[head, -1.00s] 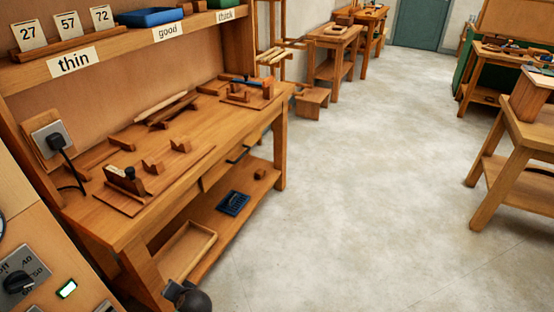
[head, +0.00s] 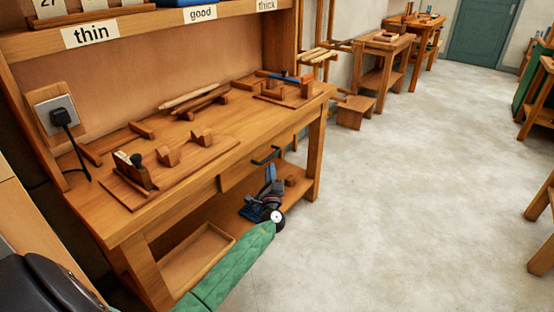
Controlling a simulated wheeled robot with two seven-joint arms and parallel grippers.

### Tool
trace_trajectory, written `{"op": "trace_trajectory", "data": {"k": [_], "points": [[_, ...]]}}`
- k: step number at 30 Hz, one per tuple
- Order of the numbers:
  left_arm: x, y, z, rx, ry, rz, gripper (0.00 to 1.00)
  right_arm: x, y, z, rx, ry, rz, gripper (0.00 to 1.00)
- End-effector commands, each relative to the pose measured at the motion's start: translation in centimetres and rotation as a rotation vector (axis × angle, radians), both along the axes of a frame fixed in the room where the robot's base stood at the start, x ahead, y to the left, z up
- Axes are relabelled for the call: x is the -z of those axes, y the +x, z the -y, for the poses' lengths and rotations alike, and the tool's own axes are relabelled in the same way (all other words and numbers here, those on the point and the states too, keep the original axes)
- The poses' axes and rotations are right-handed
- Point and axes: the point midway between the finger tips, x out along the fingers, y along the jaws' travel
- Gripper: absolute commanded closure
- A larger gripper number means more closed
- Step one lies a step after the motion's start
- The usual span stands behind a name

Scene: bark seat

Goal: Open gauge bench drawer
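The gauge bench (head: 120,225) stands at left, its wooden drawer (head: 238,178) set under the front edge of the top. The drawer front looks about flush, so it appears closed. A dark bar handle (head: 266,155) is on the drawer front. My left gripper (head: 270,174) is just below the handle in the picture, pointing up toward it, with a visible gap. Its fingers are small and overlap, so I cannot tell whether it is open or shut. My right gripper is not in view.
Wooden blocks and a plane-like tool (head: 133,170) lie on the benchtop. A shallow wooden tray (head: 195,256) is on the lower shelf. The floor (head: 400,190) to the right is clear.

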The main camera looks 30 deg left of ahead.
Motion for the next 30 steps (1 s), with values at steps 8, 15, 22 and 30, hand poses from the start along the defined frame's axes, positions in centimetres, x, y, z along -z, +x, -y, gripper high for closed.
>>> {"op": "trace_trajectory", "data": {"k": [8, 15, 22, 30], "points": [[-1.8, 3.1, -2.2, -0.001, -0.001, 0.002, 0.79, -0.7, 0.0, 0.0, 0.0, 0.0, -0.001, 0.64], [-2.4, 4.5, -3.2, 0.0, -0.002, 0.0, 0.79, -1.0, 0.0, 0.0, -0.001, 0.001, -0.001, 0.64], [-2.5, 4.7, -3.3, 0.0, -0.002, 0.0, 0.79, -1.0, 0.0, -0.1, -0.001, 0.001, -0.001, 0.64], [-2.5, 4.7, -3.3, 0.0, -0.002, 0.001, 1.0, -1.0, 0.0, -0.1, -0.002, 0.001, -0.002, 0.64]]}}
